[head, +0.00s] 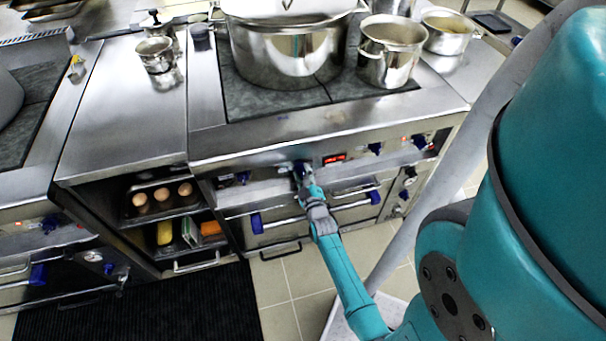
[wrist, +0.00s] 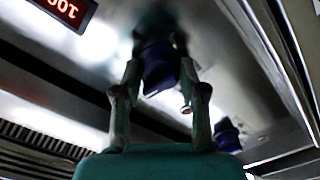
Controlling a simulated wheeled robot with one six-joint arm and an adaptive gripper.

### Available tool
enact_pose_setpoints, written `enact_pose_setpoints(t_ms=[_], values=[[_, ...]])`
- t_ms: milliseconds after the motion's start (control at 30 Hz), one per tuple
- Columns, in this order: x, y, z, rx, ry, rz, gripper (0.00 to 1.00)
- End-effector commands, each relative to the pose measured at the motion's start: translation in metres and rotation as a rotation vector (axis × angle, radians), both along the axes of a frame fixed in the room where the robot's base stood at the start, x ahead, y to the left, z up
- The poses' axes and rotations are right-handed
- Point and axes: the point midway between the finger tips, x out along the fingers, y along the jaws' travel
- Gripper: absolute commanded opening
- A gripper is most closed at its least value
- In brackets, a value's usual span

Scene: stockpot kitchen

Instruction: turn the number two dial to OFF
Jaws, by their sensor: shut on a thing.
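A row of dark blue dials runs along the front panel of the range. My gripper (head: 303,177) is at the second dial from the left, just left of the red display. The wrist view shows my two fingers (wrist: 160,76) closed on either side of this blue dial (wrist: 157,62). In the head view my gripper mostly hides it. The neighbouring dial (head: 242,178) to its left stands free and also shows in the wrist view (wrist: 228,135). I cannot read any dial numbers, the OFF mark or the held dial's pointer.
A red lit display (head: 334,158) sits right of the held dial, with another dial (head: 375,148) beyond. Below is an oven handle bar (head: 310,217) with blue ends. A large stockpot (head: 285,55) and a smaller pot (head: 390,50) stand on the cooktop above.

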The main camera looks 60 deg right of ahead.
Motion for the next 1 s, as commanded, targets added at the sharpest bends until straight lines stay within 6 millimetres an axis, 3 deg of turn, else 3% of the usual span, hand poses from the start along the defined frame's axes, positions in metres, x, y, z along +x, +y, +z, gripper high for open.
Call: enact_pose_setpoints(t_ms=[400, 967, 1000], values=[[0.0003, -0.0001, 0.0006, -0.123, 0.143, 0.001, 0.07], [0.0005, 0.0, 0.0006, -0.139, 0.162, 0.001, 0.07], [0.0005, 0.0, 0.0006, -0.139, 0.162, 0.001, 0.52]])
